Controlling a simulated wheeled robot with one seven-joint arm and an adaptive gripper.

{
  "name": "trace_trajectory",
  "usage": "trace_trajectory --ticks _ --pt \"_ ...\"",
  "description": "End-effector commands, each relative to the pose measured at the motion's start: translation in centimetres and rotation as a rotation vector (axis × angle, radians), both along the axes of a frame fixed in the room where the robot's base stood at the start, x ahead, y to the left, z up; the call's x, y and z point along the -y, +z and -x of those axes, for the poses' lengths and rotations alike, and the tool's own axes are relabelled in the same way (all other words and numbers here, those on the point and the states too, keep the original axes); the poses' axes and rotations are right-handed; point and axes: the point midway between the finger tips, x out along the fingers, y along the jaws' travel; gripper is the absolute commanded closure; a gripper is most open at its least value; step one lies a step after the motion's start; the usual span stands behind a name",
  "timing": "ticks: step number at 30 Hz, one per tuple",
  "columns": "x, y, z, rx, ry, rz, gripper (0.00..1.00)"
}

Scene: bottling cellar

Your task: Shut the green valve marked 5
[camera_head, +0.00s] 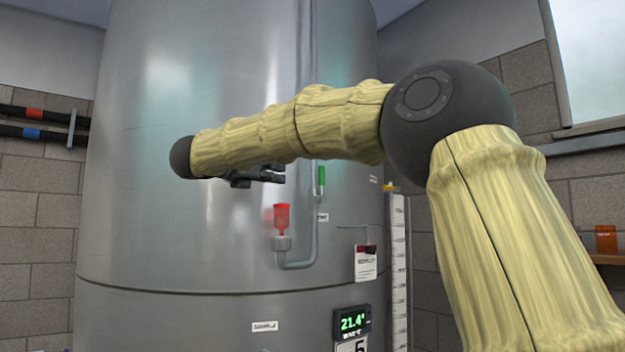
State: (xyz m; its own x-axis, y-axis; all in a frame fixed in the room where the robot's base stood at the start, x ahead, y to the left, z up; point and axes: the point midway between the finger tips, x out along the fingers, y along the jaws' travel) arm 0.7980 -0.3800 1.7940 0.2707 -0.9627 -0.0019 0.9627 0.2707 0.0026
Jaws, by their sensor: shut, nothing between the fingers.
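A small green valve handle (321,179) stands upright, in line with a thin vertical pipe (314,235) on the front of a large steel tank (180,225). I cannot read a number on the handle. A card with a 5 (359,347) shows at the bottom edge, below a green-lit display. My gripper (278,173) is shut and empty. It points right, and in the picture its tips are a little left of the green handle, apart from it. The depth between them is hard to tell. My forearm crosses in front of the upper pipe.
A red airlock-like part (281,219) stands on the pipe's bent lower end, below my gripper. A digital display (351,321) reads 21.4. A hanging tag (366,263) and a white scale strip (398,270) are to the right of the pipe.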

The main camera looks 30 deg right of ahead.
Motion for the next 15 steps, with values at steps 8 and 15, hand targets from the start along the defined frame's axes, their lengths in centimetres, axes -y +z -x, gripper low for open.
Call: trace_trajectory --ticks 8,15 --pt "0.4 0.1 -0.1 -0.002 0.0 0.002 1.0" --pt "3.1 0.4 -0.9 -0.003 0.0 0.001 1.0"
